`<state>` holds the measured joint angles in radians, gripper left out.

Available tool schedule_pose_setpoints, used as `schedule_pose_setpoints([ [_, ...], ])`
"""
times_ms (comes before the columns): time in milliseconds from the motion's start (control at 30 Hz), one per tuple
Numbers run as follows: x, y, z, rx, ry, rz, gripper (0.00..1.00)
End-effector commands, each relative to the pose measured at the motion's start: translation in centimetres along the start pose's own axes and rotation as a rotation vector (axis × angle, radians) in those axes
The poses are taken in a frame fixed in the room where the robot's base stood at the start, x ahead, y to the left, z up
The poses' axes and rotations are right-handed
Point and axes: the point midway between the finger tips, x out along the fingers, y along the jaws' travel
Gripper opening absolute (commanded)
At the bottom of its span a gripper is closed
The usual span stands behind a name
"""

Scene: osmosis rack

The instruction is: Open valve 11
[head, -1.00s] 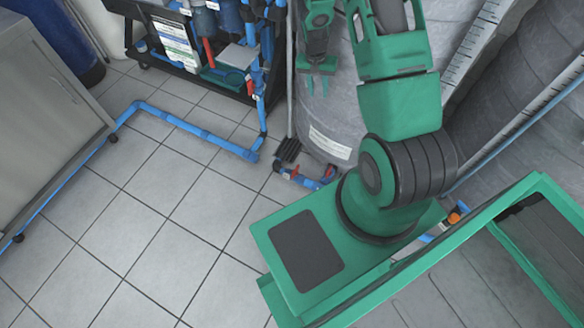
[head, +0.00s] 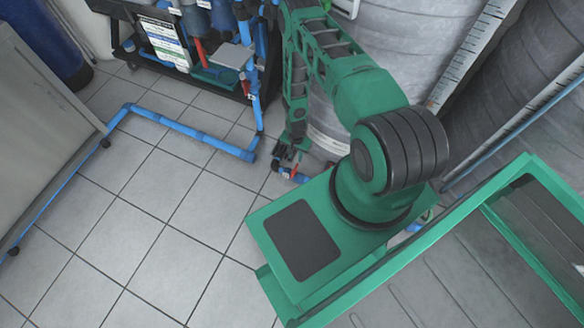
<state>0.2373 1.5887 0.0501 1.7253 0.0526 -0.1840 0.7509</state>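A small valve with a red handle (head: 294,169) sits on the blue pipe near the floor, at the foot of the grey tank. My gripper (head: 287,156) points down just above this valve, at its upper left. The gripper's fingertips overlap dark fittings there, so I cannot tell whether they touch the handle or how far apart they are. Another red handle (head: 246,88) shows on the upright blue pipe by the black rack. No number is readable on either, so I cannot tell which is valve 11.
The grey tank (head: 385,50) stands close behind my arm. A blue pipe (head: 185,129) runs along the floor to the left. The black rack (head: 150,62) is at the back and a grey cabinet (head: 42,130) at the left.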

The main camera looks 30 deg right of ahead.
Motion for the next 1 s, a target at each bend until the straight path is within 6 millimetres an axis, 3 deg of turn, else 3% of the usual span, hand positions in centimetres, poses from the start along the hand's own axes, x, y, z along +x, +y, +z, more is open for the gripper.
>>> schedule_pose_setpoints([
  [267, 2.5, 0.0, 1.1, 0.004, -0.004, -0.004, 0.29],
  [700, 9.3, -0.2, 1.3, -0.003, -0.003, -0.003, 0.29],
  [1000, 11.6, -0.4, 1.3, -0.003, -0.003, -0.004, 0.29],
])
